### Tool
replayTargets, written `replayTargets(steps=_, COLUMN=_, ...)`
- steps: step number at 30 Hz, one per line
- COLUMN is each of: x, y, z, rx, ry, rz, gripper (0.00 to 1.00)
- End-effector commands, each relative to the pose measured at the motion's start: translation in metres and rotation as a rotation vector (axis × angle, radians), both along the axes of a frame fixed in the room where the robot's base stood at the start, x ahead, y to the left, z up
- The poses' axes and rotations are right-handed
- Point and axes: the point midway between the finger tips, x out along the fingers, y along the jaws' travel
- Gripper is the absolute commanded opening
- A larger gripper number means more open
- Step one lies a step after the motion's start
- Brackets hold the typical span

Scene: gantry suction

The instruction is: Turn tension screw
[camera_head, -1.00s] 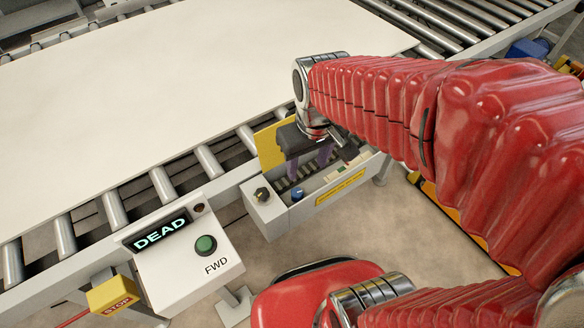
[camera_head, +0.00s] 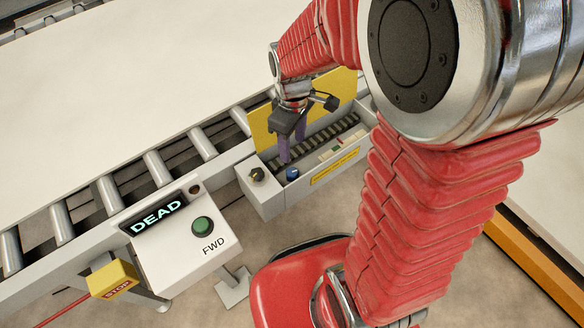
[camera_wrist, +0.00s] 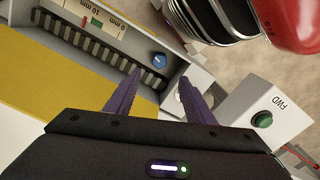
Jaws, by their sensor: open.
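An open grey tensioner box (camera_head: 268,203) with a yellow back plate (camera_head: 342,93) is fixed to the conveyor's side. Inside, a blue knob (camera_head: 292,173), which looks like the tension screw, sits near the left end of a dark ribbed strip (camera_head: 325,138). The knob also shows in the wrist view (camera_wrist: 159,60), with a pale mark on its face. My gripper (camera_head: 289,156) points down over the box, its purple fingers apart and empty. In the wrist view, my open fingertips (camera_wrist: 158,78) lie on either side just below the knob. I cannot tell the height gap.
A dark selector knob (camera_head: 257,174) sits on the box's left end. The control panel (camera_head: 180,262) has a "DEAD" display (camera_head: 158,217) and a green FWD button (camera_head: 202,226). A yellow STOP box (camera_head: 113,279) is at lower left. A large pale sheet (camera_head: 120,90) covers the rollers.

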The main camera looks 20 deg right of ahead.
Motion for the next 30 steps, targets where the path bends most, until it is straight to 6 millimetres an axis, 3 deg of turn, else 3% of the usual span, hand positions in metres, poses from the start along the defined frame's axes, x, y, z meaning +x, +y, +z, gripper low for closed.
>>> replayTargets(steps=14, x=0.001, y=0.000, z=-0.005, rx=0.000, ry=0.001, rz=0.010, gripper=0.49)
replayTargets(steps=30, x=0.000, y=0.000, z=-0.069, rx=0.000, ry=0.004, rz=0.009, gripper=0.49)
